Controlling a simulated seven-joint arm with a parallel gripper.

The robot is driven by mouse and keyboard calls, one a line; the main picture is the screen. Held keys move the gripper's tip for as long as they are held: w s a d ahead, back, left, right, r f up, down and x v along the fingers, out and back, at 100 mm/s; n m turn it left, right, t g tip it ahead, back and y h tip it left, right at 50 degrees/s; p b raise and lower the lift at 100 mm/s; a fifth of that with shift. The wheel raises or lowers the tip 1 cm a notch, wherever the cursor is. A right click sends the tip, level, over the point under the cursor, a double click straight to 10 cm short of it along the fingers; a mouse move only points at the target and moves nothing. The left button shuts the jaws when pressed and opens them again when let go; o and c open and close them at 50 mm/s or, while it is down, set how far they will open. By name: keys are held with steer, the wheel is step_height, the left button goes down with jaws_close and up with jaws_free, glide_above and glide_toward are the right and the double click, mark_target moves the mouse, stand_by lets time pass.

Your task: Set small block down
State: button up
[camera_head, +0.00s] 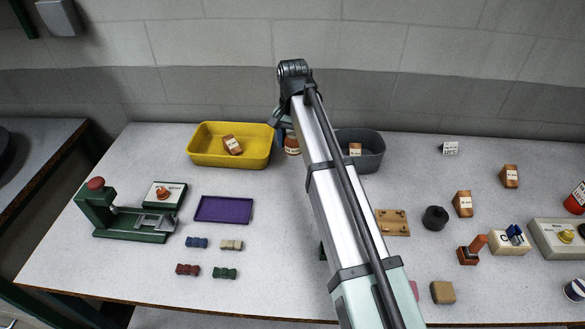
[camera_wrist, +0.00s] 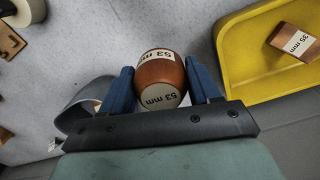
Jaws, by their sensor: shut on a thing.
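My gripper (camera_wrist: 163,92) is shut on a rounded brown block (camera_wrist: 158,72) with pale labels reading 53 mm. The dark blue fingers press on its two sides. In the head view the held block (camera_head: 292,145) shows in part between the yellow tray (camera_head: 203,160) and the grey bin (camera_head: 372,162), with my arm hiding some of it. I cannot tell whether it touches the table. Another brown block, labelled 35 mm in the wrist view (camera_wrist: 293,42), lies in the yellow tray. A labelled brown block (camera_head: 355,149) shows in the grey bin.
A purple tray (camera_head: 223,209), a green press (camera_head: 130,222) and several small coloured pieces stand at the left. Two brown blocks (camera_head: 463,203) (camera_head: 510,176), a black round piece (camera_head: 435,218) and a wooden board (camera_head: 392,222) stand at the right. My arm covers the middle.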

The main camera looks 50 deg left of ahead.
mark_target(291, 168)
steer(key=shift+w+a+r+n, duration=0.15)
steer(key=shift+w+a, duration=0.2)
steer(key=shift+a, duration=0.3)
steer(key=shift+w+a+r+n, duration=0.15)
steer(key=shift+w+a, duration=0.2)
steer(key=shift+a, duration=0.25)
steer(key=shift+f+n, duration=0.3)
steer(key=shift+f, duration=4.75)
steer(key=shift+f, duration=0.1)
steer(key=o, duration=1.1)
step_height(291, 168, up, 12)
steer(key=shift+r, duration=0.1)
